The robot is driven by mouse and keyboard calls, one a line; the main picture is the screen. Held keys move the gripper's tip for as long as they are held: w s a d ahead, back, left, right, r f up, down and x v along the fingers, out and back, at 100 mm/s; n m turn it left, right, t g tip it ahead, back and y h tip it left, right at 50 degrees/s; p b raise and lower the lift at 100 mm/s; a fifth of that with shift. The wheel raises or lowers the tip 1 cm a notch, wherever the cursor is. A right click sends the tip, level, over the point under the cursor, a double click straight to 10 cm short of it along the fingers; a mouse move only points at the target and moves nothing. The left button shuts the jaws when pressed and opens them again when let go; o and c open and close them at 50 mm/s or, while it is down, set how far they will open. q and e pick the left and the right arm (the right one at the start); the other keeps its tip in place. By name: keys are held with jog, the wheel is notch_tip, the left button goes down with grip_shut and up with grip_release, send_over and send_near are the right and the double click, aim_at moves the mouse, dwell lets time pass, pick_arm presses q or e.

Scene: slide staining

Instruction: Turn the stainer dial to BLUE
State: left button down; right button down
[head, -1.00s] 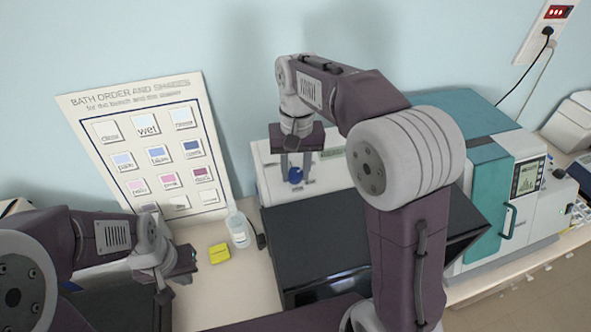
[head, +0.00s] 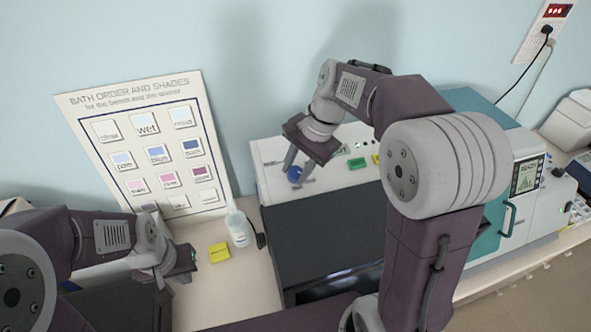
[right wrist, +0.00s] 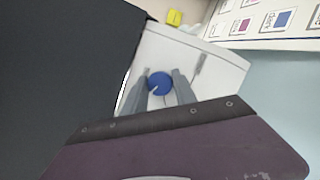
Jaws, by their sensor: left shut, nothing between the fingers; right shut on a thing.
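The stainer (head: 264,170) is a white box with a dark front, standing in the middle of the counter. Its blue dial (head: 294,174) sits on the white top panel and also shows in the right wrist view (right wrist: 160,83), with a pale pointer line towards its lower left. My right gripper (head: 299,178) is shut on the dial, one finger on each side, and its wrist is tilted. The labels around the dial are too small to read. My left gripper (head: 183,275) is shut and empty at the left, above the counter.
A bath order chart (head: 146,150) with coloured squares leans on the wall. A clear bottle (head: 238,227) and a yellow block (head: 219,253) stand left of the stainer. Green (head: 357,163) and yellow buttons are on the panel. A teal and white machine (head: 530,215) stands at the right.

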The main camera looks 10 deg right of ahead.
jog(key=shift+d+m, duration=0.1)
jog(key=shift+m, duration=0.4)
jog(key=shift+f, duration=0.1)
jog(key=c, duration=1.1)
grip_release()
jog(key=shift+o, duration=0.5)
jog(key=shift+w+d, duration=0.15)
jog(key=shift+w, duration=0.05)
jog(key=v, duration=0.9)
jog(key=shift+s+d+f, duration=0.1)
jog(key=shift+s+d, duration=0.05)
